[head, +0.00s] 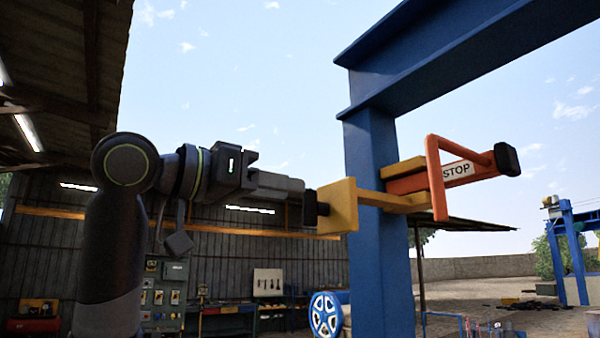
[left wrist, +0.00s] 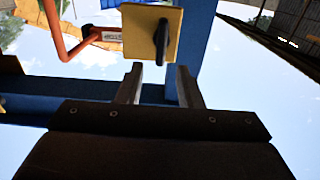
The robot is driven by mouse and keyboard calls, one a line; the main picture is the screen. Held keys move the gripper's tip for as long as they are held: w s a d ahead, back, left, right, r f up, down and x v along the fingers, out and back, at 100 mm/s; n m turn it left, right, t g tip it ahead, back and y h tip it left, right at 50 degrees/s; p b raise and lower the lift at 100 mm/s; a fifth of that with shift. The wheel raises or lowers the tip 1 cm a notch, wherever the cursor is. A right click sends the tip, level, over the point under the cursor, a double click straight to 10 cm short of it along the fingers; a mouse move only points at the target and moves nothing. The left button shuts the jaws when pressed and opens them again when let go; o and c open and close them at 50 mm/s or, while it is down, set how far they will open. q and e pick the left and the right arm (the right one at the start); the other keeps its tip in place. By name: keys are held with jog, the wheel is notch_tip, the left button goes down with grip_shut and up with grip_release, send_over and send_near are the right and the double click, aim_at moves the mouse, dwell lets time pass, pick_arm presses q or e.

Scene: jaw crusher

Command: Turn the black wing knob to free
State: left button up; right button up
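The black wing knob (head: 310,208) sits on the left face of a yellow plate (head: 343,206) beside the blue post. In the left wrist view the knob (left wrist: 161,43) is a narrow black wing, upright in the picture, on the yellow plate (left wrist: 136,30). My left gripper (head: 300,188) is just left of the knob and slightly above it in the head view. In the left wrist view its two fingers (left wrist: 158,76) are apart with nothing between them, and the knob shows just beyond the tips. My right gripper is not in view.
An orange STOP bar (head: 458,171) with a bent orange handle (head: 434,180) and black end is on the right side of the blue post (head: 372,240). A blue beam (head: 440,50) runs overhead. Open air lies left of the plate, around my left arm.

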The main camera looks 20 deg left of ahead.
aim_at(315, 208)
pick_arm(q)
jog(key=p+x, duration=0.1)
jog(key=x, duration=0.3)
jog(key=shift+s, duration=0.1)
jog(key=shift+c, duration=0.3)
grip_shut()
